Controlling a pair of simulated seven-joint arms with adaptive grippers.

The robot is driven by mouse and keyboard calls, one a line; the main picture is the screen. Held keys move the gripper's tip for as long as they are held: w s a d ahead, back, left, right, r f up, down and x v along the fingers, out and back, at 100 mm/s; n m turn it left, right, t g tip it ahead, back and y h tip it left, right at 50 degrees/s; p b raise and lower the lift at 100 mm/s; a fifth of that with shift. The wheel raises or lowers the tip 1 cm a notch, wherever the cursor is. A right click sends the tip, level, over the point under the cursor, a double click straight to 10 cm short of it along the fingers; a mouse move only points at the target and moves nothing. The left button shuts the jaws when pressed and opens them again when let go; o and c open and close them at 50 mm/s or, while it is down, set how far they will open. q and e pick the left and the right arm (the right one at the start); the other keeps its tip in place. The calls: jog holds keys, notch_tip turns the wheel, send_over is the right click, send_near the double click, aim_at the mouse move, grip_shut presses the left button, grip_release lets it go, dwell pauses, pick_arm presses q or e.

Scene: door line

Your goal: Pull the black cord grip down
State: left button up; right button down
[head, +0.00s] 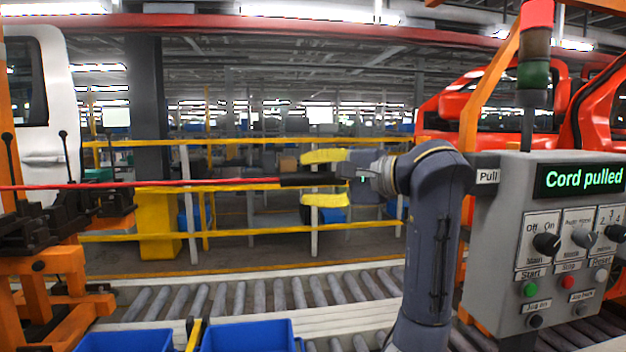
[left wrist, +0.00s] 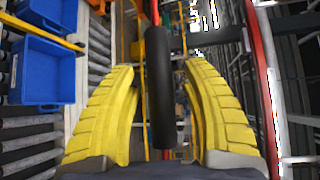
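The black cord grip (head: 305,180) is at the end of a red cord (head: 140,185) that runs nearly level in from the left edge of the head view. My left gripper (head: 325,178) has its yellow fingers spread, one above and one below the grip's end. In the left wrist view the black grip (left wrist: 161,90) lies between the two yellow fingers (left wrist: 160,105), with a gap visible on both sides. The fingers do not appear closed on it. My right gripper is not in view.
A grey control box (head: 550,250) at the right has a "Pull" label and a display (head: 582,180) reading "Cord pulled". Blue bins (head: 248,337) sit at the bottom, before a roller conveyor (head: 260,297). Orange fixtures with black clamps (head: 45,235) stand at the left.

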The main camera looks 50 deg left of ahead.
pick_arm(q)
grip_shut()
dwell(0.3)
notch_tip(320, 180, down, 5)
jog(key=shift+r, duration=0.15)
dwell(0.3)
jog(key=shift+o, duration=0.6)
grip_release()
jog(key=shift+d, duration=0.1)
jog(key=v, duration=1.2)
